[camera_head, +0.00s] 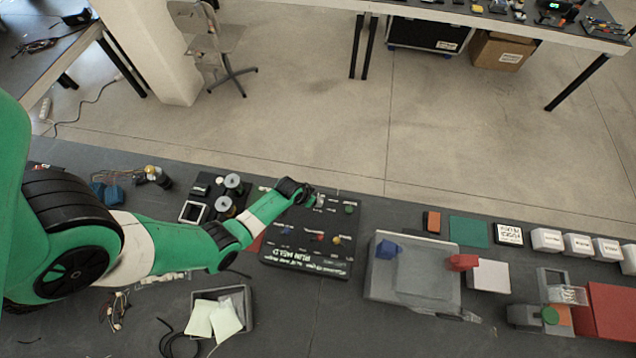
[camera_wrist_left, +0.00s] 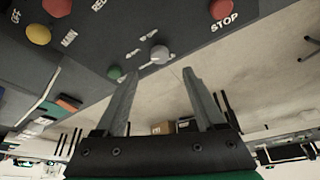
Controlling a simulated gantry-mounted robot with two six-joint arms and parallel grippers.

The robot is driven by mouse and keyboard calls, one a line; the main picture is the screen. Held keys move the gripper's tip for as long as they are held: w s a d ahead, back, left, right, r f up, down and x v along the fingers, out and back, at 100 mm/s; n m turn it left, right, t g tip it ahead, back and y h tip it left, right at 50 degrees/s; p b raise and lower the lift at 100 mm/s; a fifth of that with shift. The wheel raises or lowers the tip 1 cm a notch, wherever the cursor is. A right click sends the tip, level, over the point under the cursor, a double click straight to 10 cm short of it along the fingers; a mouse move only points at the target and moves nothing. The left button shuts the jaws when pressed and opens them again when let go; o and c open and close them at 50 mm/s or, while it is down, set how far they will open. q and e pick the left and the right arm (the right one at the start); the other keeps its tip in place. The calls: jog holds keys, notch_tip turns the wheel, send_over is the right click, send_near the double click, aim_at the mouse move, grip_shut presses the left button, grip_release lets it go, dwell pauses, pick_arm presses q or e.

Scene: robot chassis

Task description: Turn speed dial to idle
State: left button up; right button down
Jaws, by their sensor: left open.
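A black control panel (camera_head: 305,250) lies on the dark table, with several coloured controls and white lettering. In the left wrist view, a pale grey round knob (camera_wrist_left: 159,54) sits on the panel (camera_wrist_left: 125,40) with small white labels beside it, too blurred to read; I cannot tell for sure that it is the speed dial. My left gripper (camera_head: 312,200) is over the panel's far left edge. In the wrist view its fingers (camera_wrist_left: 161,73) are apart and empty, and the knob appears just beyond and between the tips. I cannot tell whether they touch it. My right gripper is not in view.
The panel also has a red STOP button (camera_wrist_left: 222,9), a green button (camera_wrist_left: 115,72) and a yellow one (camera_wrist_left: 38,34). A grey box (camera_head: 410,280) stands right of the panel, and an open tray (camera_head: 246,300) lies at its front left.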

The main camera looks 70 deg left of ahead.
aim_at(319, 200)
pick_arm(q)
jog(key=b+x, duration=0.4)
jog(key=x, duration=0.4)
jog(key=shift+w+f+b, duration=0.1)
jog(key=shift+f+b, duration=0.1)
jog(key=shift+b, duration=0.1)
jog(key=shift+r, duration=0.1)
jog(key=shift+c, duration=0.2)
grip_shut()
